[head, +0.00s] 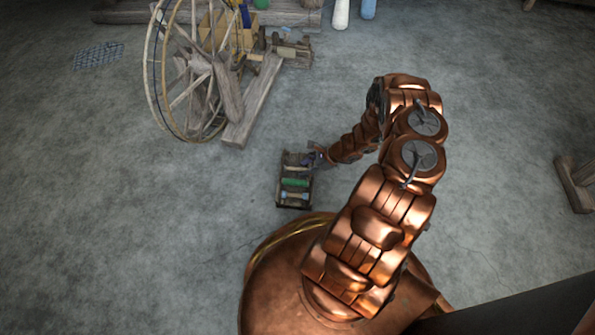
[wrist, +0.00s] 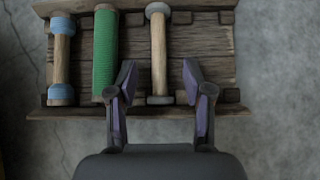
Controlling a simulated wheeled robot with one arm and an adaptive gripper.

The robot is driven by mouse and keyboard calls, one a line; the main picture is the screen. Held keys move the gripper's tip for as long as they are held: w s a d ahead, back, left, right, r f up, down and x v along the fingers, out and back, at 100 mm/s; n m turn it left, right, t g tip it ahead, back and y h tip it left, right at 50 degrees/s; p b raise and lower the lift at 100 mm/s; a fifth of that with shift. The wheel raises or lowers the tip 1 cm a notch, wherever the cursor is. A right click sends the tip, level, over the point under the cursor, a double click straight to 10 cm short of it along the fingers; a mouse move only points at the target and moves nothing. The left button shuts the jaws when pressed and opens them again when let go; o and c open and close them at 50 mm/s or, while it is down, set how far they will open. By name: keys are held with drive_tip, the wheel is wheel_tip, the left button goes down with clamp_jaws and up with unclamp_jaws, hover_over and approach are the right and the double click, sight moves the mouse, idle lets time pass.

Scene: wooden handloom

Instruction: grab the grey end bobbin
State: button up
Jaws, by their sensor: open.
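The grey end bobbin (wrist: 158,52) lies in a small wooden crate (wrist: 212,52) in the wrist view. It has a bare wooden shaft with pale grey ends. My gripper (wrist: 160,75) is open, with one fingertip on each side of the bobbin's lower part. The fingers stand apart from its shaft. In the head view my gripper (head: 313,158) is over the far end of the crate (head: 281,192), and I cannot clearly make out the grey bobbin there.
A green bobbin (wrist: 105,50) lies close left of my left finger, and a blue-ended bobbin (wrist: 61,60) lies farther left. The crate's right part is empty. A large spinning wheel (head: 160,70) stands on the floor beyond. Open floor surrounds the crate.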

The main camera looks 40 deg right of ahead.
drive_tip(key=shift+w+a+f, duration=0.1)
drive_tip(key=shift+a+f, duration=0.05)
drive_tip(key=c, duration=0.9)
drive_tip(key=shift+o, duration=0.2)
